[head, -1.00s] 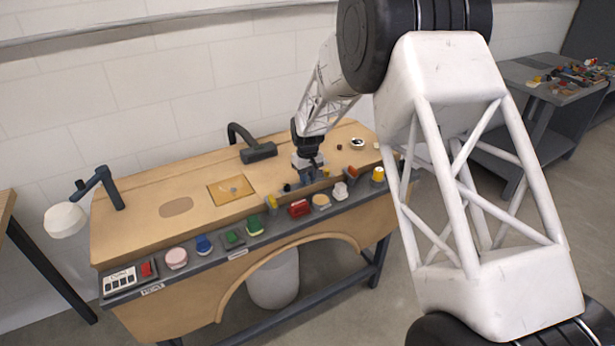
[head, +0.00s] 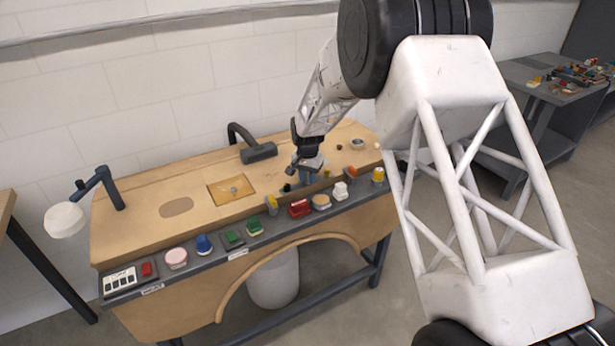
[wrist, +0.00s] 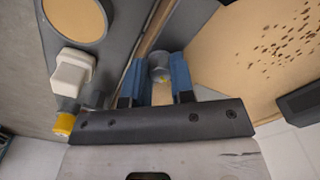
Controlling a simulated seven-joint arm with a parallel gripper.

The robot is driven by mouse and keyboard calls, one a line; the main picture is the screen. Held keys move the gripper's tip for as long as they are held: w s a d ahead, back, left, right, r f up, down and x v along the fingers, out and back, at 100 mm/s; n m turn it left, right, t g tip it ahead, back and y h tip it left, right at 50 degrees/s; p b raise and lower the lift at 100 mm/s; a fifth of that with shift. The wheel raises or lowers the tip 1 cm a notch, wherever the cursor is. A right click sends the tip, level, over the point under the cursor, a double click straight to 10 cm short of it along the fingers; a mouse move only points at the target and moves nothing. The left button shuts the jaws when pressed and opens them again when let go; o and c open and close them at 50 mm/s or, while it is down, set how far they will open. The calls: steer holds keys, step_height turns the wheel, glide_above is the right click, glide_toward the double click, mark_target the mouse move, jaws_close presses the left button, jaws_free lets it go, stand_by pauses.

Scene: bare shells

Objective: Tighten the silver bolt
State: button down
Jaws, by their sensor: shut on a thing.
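My gripper (head: 307,180) points down at the bench top, near the front strip of coloured parts. In the wrist view its two blue fingers (wrist: 156,82) stand on either side of a silver-grey round piece, which looks like the silver bolt (wrist: 159,64). The fingers are shut on it. A small yellowish patch shows on the piece. In the head view the gripper hides it, and its lower end cannot be made out.
The wooden bench (head: 150,190) carries a yellow square plate (head: 232,190) with a small silver round part, left of my gripper. A dark curved fixture (head: 258,152) stands behind. Red (head: 299,208), white (head: 341,190) and yellow (head: 378,175) parts line the front strip close by.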

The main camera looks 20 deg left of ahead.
mark_target(307, 177)
steer(key=shift+m, duration=0.6)
steer(key=c, duration=1)
jaws_free()
steer(key=shift+o, duration=0.2)
steer(key=shift+r, duration=0.1)
steer(key=shift+r, duration=3.8)
steer(key=shift+r, duration=0.1)
